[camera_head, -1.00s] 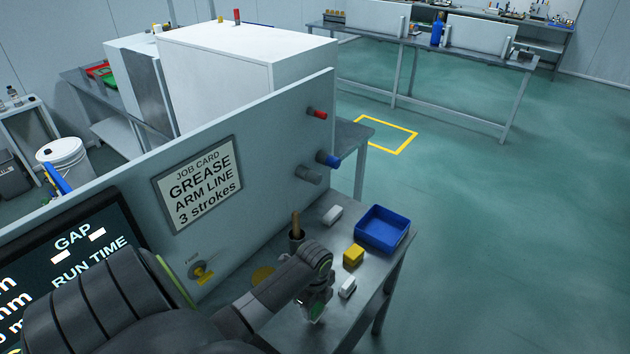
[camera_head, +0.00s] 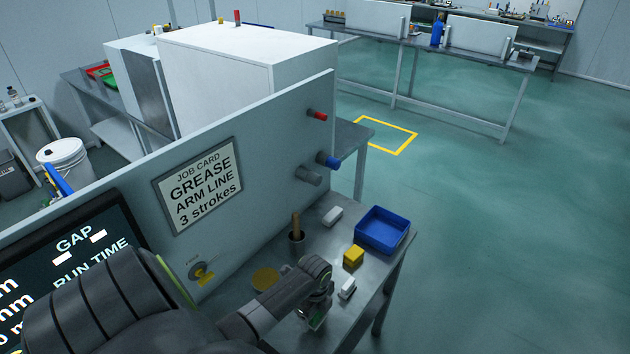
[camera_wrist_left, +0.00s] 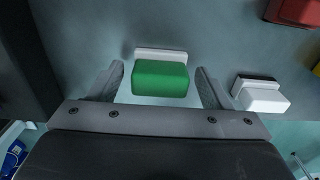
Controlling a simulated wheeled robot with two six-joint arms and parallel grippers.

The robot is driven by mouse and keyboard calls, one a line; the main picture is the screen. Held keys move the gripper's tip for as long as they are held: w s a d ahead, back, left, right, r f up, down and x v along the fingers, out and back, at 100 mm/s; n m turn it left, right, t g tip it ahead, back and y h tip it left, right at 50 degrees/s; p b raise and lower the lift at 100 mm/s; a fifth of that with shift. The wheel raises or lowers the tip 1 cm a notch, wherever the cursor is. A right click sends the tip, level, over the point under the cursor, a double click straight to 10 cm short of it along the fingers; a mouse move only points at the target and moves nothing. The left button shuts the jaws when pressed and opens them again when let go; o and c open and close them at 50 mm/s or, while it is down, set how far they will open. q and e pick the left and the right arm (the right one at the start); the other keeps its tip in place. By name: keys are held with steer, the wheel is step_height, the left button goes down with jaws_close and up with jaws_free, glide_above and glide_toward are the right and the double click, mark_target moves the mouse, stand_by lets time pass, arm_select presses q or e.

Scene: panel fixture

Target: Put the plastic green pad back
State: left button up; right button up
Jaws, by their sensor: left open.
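In the left wrist view the green pad (camera_wrist_left: 160,79) has a white strip along its far side. It lies between the two fingers of my left gripper (camera_wrist_left: 160,72), which is open, with a gap visible on each side of the pad. In the head view my left gripper (camera_head: 314,317) is low over the front part of the metal bench, mostly hidden behind its own wrist. I cannot make out the pad clearly there. My right gripper is not in view.
A white block (camera_head: 347,288) lies just right of my left gripper; a white block with a dark side (camera_wrist_left: 260,94) shows in the wrist view. An upright panel (camera_head: 265,150) borders the bench.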

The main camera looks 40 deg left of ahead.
arm_select(q)
steer(key=shift+r, duration=0.1)
step_height(320, 180, up, 12)
steer(key=shift+b, duration=0.45)
stand_by(0.6)
